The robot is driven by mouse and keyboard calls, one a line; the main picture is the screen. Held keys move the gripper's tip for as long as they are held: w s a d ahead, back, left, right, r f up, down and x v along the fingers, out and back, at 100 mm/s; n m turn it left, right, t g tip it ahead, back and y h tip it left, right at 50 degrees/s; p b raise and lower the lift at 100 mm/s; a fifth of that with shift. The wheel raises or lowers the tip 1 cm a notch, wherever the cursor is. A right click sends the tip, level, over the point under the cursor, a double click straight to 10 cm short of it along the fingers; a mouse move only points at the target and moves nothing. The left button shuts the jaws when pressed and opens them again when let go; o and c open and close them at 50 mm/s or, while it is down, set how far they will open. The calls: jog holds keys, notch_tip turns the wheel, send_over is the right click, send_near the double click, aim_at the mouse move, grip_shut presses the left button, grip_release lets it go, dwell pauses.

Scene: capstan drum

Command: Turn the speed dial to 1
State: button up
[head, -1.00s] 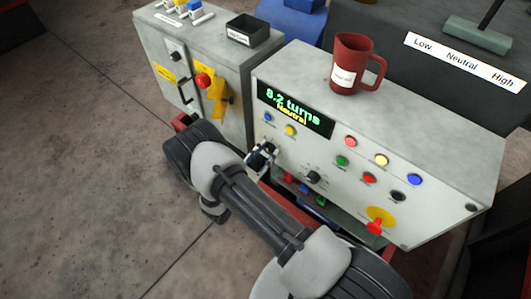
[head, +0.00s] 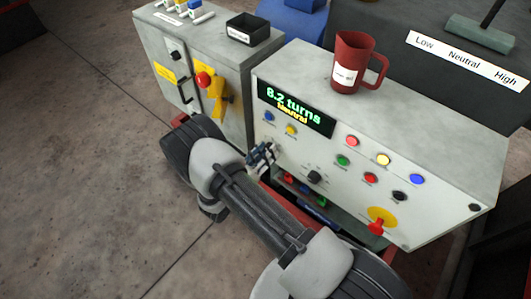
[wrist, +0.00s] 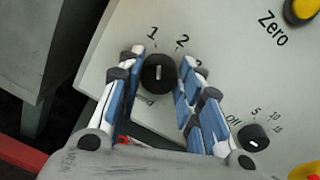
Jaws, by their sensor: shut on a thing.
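The speed dial (wrist: 158,72) is a round black knob with a white mark, on the pale panel. In the wrist view the numbers 1 and 2 are printed above it; a 3 is partly hidden by the right finger. The white mark stands nearly upright in that view, pointing roughly toward the 1. My gripper (wrist: 160,76) has its blue-padded fingers on either side of the knob, shut on it. In the head view my gripper (head: 262,156) is at the panel's left part and hides most of the dial.
A second black knob (wrist: 253,137) marked Off, 5, 10, 15 sits right of the fingers. The display (head: 295,107) reads 8.2 turns, Neutral. A red mug (head: 351,60) stands on top.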

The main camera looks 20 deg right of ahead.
jog(key=shift+n, duration=1.1)
jog(key=o, duration=1.1)
jog(key=shift+c, duration=0.2)
jog(key=shift+a, duration=0.1)
jog(key=v, duration=1.2)
